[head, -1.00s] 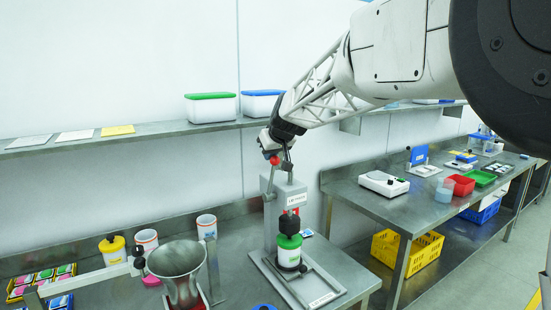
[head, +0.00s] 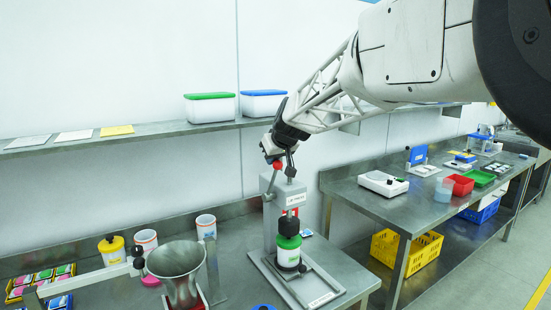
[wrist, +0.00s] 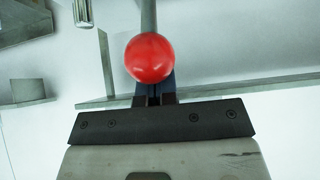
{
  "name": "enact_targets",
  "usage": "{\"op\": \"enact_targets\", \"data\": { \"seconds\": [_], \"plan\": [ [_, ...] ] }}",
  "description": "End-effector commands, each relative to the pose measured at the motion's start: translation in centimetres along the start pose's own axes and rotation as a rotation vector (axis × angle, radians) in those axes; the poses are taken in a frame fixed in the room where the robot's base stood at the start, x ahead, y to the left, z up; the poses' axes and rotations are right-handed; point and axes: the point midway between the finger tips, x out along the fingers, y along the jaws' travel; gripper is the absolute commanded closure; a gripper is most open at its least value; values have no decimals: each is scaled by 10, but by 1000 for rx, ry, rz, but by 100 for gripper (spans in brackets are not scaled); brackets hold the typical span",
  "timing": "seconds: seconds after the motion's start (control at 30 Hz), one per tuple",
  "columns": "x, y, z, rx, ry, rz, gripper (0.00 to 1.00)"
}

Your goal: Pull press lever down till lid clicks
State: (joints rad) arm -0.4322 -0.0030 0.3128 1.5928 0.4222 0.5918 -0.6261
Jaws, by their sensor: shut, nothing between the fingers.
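The press (head: 284,205) stands on the steel bench with its lever raised. The lever's red ball knob (head: 277,164) sits at the upper left of the press head, and it also shows large in the wrist view (wrist: 149,58). My gripper (head: 281,157) is at the knob, with its fingers (wrist: 155,92) shut and empty. In the wrist view the knob overlaps the fingertips; I cannot tell whether they touch it. A white and green jar (head: 288,252) stands upright on the press base, under the black press head (head: 288,226), which hides its top.
A metal funnel (head: 177,265), a yellow container (head: 112,250) and two white-and-orange cups (head: 146,240) stand left of the press. A wall shelf (head: 140,134) with lidded boxes runs behind my gripper. Another bench (head: 400,205) is at the right.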

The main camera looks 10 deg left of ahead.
Motion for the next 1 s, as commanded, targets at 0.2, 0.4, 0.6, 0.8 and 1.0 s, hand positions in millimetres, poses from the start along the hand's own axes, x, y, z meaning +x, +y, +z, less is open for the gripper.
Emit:
{"op": "enact_targets", "data": {
  "seconds": [0.2,0.4,0.6,0.8,1.0],
  "plan": [
    [-4,0,9,-1,1,0,100],
    [-4,0,12,-1,0,0,100],
    [-4,0,12,-1,0,0,100],
    [-4,0,15,-1,0,0,100],
    [-4,0,23,0,-1,0,100]
  ]
}}
